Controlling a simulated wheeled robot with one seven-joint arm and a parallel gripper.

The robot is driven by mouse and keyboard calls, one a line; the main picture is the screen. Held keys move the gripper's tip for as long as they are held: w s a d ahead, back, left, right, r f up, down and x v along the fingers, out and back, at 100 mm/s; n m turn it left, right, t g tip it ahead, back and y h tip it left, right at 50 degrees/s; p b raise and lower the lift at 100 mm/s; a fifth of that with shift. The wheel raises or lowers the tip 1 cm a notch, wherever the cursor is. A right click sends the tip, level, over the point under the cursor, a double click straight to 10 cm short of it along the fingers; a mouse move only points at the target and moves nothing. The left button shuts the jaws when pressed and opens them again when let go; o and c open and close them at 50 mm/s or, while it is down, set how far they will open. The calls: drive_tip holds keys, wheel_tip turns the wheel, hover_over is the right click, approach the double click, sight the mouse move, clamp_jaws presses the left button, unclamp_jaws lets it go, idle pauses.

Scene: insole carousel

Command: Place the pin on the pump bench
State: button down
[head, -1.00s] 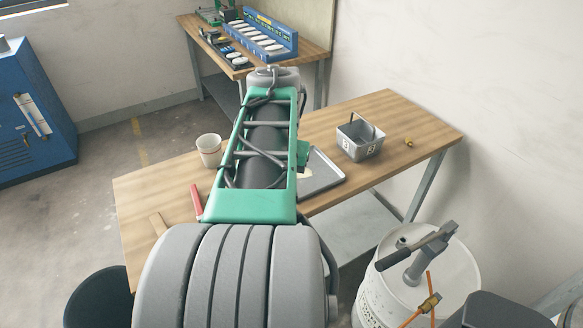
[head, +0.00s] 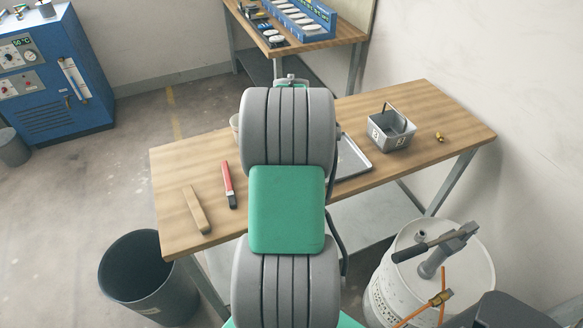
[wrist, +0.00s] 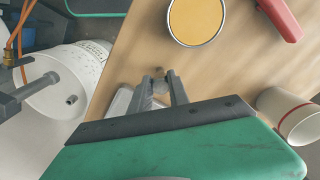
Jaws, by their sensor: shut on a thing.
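The wooden bench (head: 175,165) stands in front of me in the head view, beside the white drum with the hand pump (head: 430,262). It also fills much of the wrist view (wrist: 235,75). My gripper (wrist: 161,90) shows in the wrist view, over the wooden top. Its two fingers are shut on a small greyish piece, likely the pin (wrist: 160,77), mostly hidden between the fingertips. I cannot tell how high the pin is above the wood. In the head view my own arm hides the gripper and the pin.
An open tin with yellow-orange contents (wrist: 197,20) is near the fingertips. A white cup (wrist: 288,112), a red-handled tool (head: 229,185), a wooden-handled piece (head: 196,209), a grey tray (head: 352,160), a metal basket (head: 390,142) and a small brass part (head: 440,136) are on the bench.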

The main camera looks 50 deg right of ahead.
drive_tip(key=shift+f, duration=0.15)
drive_tip(key=c, duration=1.3)
unclamp_jaws()
drive_tip(key=shift+o, duration=0.2)
wheel_tip(320, 180, up, 12)
drive_tip(key=b, duration=0.2)
drive_tip(key=w+a+r+n+t, duration=0.1)
drive_tip(key=w+a+n, duration=0.2)
drive_tip(key=a, duration=0.5)
drive_tip(key=w+a+r+n, duration=0.1)
drive_tip(key=w+a+n, duration=0.25)
drive_tip(key=a, duration=0.45)
drive_tip(key=s+a+f+n+t, duration=0.1)
drive_tip(key=a+n, duration=0.3)
drive_tip(key=a, duration=0.6)
drive_tip(key=s+a+f+n+t, duration=0.1)
drive_tip(key=a+n, duration=0.4)
drive_tip(key=a, duration=0.5)
drive_tip(key=shift+s+a+f+t, duration=0.2)
drive_tip(key=shift+s+t, duration=0.2)
drive_tip(key=shift+s, duration=0.35)
